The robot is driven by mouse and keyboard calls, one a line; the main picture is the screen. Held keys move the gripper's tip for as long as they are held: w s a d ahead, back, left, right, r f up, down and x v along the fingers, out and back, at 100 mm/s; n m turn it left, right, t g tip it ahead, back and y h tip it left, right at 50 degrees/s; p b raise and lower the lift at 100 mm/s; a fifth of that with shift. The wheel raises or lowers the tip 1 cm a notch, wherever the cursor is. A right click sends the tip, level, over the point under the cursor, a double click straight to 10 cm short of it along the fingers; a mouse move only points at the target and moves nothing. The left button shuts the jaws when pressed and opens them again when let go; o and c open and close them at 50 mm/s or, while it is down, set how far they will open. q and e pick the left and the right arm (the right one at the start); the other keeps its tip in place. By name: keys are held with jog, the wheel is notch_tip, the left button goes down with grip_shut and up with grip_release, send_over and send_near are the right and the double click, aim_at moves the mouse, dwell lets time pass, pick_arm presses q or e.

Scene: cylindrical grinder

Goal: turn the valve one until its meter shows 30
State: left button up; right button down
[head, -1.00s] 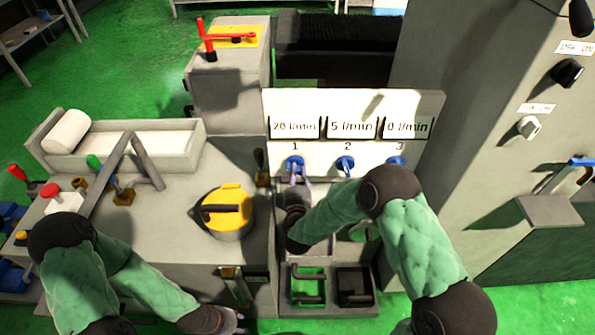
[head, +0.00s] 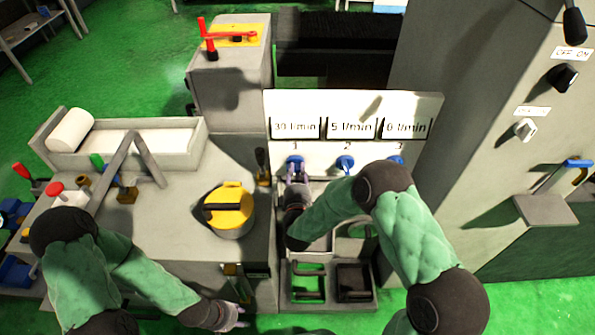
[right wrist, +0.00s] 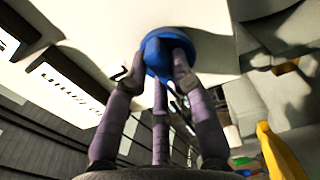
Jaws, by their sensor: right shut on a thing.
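Valve one is the blue knob (head: 294,162) on the white panel, under the number 1; it also shows in the right wrist view (right wrist: 166,49). Its meter (head: 296,127) reads 30 l/min. My right gripper (head: 296,178) is at valve one, its fingers closed around the blue knob; in the right wrist view the fingers (right wrist: 163,75) touch the knob's rim. My left gripper (head: 236,312) is low at the front of the machine, away from the valves; its fingers are too small to tell open from shut.
Valve two (head: 345,164) and valve three (head: 396,162) sit to the right, their meters reading 5 and 0 l/min. A grey cabinet (head: 480,130) rises at the right.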

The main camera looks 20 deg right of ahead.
dwell(0.3)
jog(key=c, duration=1)
grip_release()
jog(key=shift+c, duration=0.2)
jog(key=v, duration=1.2)
